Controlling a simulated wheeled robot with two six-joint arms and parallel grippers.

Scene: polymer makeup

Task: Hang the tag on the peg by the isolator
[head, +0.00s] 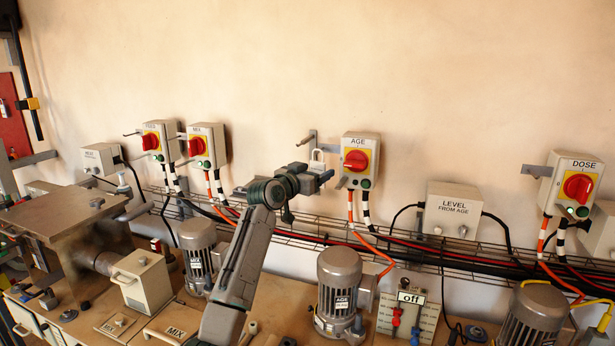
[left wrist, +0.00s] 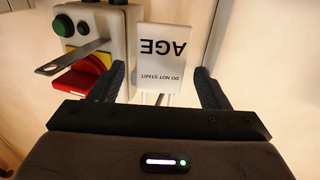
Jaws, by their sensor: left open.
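The white tag (left wrist: 163,60) reads "DO NOT START" and "AGE", upside down in the left wrist view. In the head view the tag (head: 317,157) is small, beside the AGE isolator (head: 357,160), a pale box with a red knob. My left gripper (head: 320,172) is open, its dark fingers (left wrist: 163,88) apart on either side of the tag's loop end. The peg (head: 304,141) juts from a grey wall bracket left of the isolator. I cannot tell whether the loop is around the peg. My right gripper is not in view.
A flat metal bar (left wrist: 72,57) sticks out by the isolator's green button, close to the left finger. FEED (head: 161,141), MIX (head: 207,146) and DOSE (head: 572,184) isolators line the wall. A wire cable tray (head: 290,237) runs below. The upper wall is clear.

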